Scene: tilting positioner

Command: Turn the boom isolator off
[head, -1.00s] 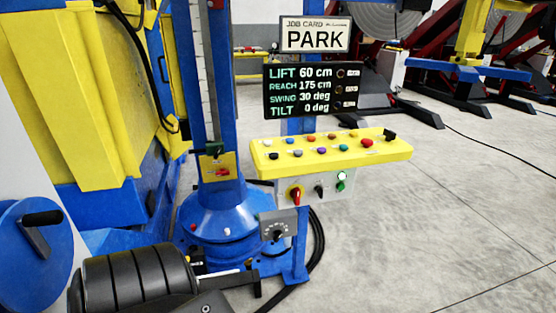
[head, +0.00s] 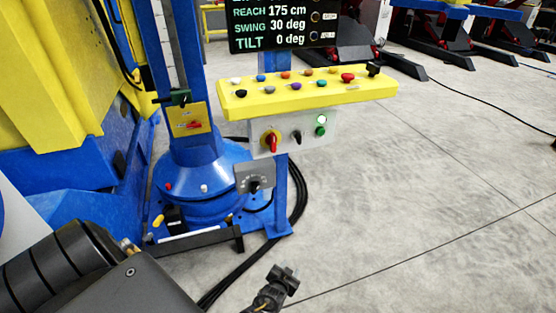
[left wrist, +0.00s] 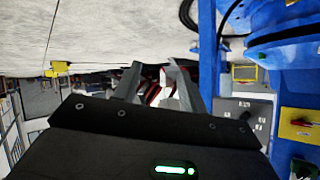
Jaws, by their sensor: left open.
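Two red-handled switches show, and I cannot read which is the boom isolator. One is a red handle (head: 193,125) on a yellow plate (head: 184,115) fixed to the blue column, lying roughly sideways. This plate also shows at the right edge of the left wrist view (left wrist: 299,125). The other is a red rotary handle on a yellow disc (head: 271,141), roughly upright, on the grey box under the button console. My left gripper (head: 283,275) is low in front, right of the column base and apart from both switches. Its fingers (left wrist: 155,78) are open and empty. My right gripper is out of view.
The yellow button console (head: 310,92) stands under a display (head: 283,27). A grey box with a black knob (head: 255,179) sits low beside the blue base (head: 205,190). Black cables (head: 297,205) curve over the floor.

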